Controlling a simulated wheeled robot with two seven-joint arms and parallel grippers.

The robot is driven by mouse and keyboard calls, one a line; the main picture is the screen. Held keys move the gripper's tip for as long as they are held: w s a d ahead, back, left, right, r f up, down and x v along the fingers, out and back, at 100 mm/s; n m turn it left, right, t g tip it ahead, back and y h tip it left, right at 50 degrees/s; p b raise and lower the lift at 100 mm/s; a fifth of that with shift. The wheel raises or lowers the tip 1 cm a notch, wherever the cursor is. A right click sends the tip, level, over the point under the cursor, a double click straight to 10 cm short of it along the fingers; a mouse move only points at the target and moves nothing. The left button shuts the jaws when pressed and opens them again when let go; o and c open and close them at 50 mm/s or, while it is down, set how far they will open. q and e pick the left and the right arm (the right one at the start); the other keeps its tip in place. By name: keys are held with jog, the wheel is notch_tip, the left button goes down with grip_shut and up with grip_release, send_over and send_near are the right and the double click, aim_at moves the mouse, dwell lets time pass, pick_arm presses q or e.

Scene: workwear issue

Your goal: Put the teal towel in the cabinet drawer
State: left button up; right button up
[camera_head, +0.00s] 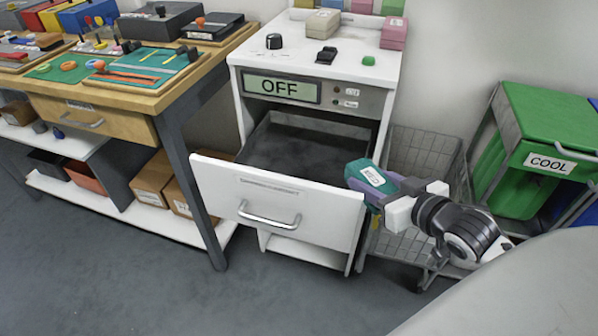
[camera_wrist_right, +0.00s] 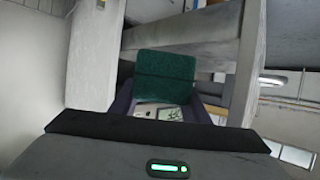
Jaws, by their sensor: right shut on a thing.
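The teal towel (camera_head: 367,176), folded and with a white label, is held in my right gripper (camera_head: 391,195). A purple-grey part shows beside it at the jaws. In the right wrist view the towel (camera_wrist_right: 165,72) shows as a teal block between the jaws. The white cabinet's drawer (camera_head: 272,208) is pulled open, and its dark inside looks empty. The towel is at the right end of the drawer front, seemingly near its top edge; I cannot tell whether they touch. My left gripper is not in view.
The white cabinet (camera_head: 405,55) has a panel reading OFF, with a knob, a switch and a green button on top. A wire basket (camera_head: 408,242) stands right of it, then a green bin (camera_head: 552,115) labelled COOL. A wooden workbench (camera_head: 150,98) with tool boards is at left.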

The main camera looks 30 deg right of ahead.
jog(key=b, duration=0.2)
send_over(325, 167)
jog(key=shift+f+b, duration=0.4)
jog(key=shift+f, duration=0.55)
notch_tip(325, 167, down, 4)
jog(key=shift+f+b, duration=0.25)
jog(key=shift+b, duration=0.45)
jog(key=shift+f, duration=0.4)
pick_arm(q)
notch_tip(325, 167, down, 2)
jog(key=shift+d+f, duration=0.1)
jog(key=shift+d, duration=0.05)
pick_arm(e)
jog(key=shift+r, duration=0.1)
jog(key=o, duration=1.1)
jog(key=shift+f, duration=0.2)
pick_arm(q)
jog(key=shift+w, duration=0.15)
